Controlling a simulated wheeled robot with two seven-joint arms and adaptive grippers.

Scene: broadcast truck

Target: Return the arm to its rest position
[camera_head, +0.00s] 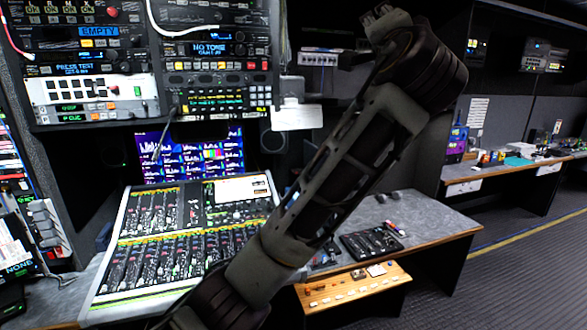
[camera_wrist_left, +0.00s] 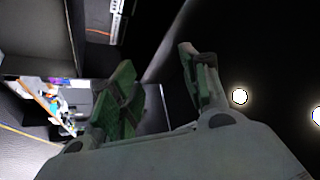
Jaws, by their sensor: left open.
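My left arm (camera_head: 335,170) rises from the bottom middle of the head view, slants up to the right and bends at a dark joint near the top. My left gripper (camera_head: 384,22) seems to be the small grey part beyond that joint, held high above the desk; its fingers are hard to make out there. In the left wrist view my left gripper (camera_wrist_left: 158,60) is open, with two green-lined fingers apart and nothing between them. My right gripper is not in view.
A mixing console (camera_head: 185,235) lies on the desk, left of my arm. Equipment racks (camera_head: 215,95) stand behind it, with a lit screen (camera_head: 190,152) below them. A small black panel (camera_head: 371,243) is right of my arm. A side counter (camera_head: 500,170) stands far right, beside open floor (camera_head: 520,255).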

